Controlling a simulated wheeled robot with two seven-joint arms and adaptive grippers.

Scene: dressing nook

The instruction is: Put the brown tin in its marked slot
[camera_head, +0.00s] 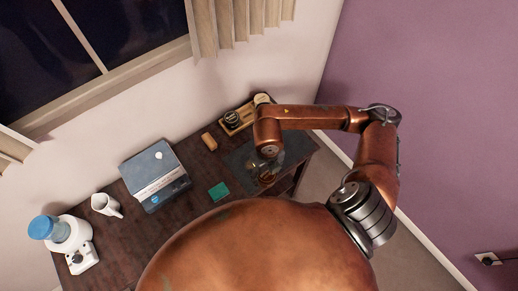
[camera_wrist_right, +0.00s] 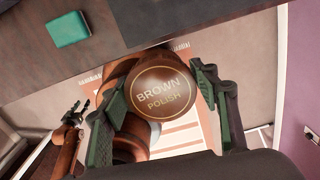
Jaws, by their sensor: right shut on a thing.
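The brown tin (camera_wrist_right: 160,92) is round, and its lid reads "BROWN POLISH" in the right wrist view. My right gripper (camera_wrist_right: 162,97) is shut on it, with green-padded fingers on either side. In the head view my right gripper (camera_head: 267,176) is over the near edge of the desk, by the dark mat (camera_head: 238,159); the tin is hard to make out there. A wooden tray (camera_head: 238,127) stands at the back of the desk, partly hidden by my arm. Its slot markings are not readable. My left gripper (camera_wrist_right: 78,110) shows small in the right wrist view, fingers apart and empty.
A dark round tin (camera_head: 231,117) and a pale round thing (camera_head: 262,99) sit in the tray. A tan block (camera_head: 209,141), a teal block (camera_head: 219,191), a blue-grey box (camera_head: 155,173), a white mug (camera_head: 105,204) and a blue-topped white appliance (camera_head: 66,235) occupy the desk (camera_head: 194,198).

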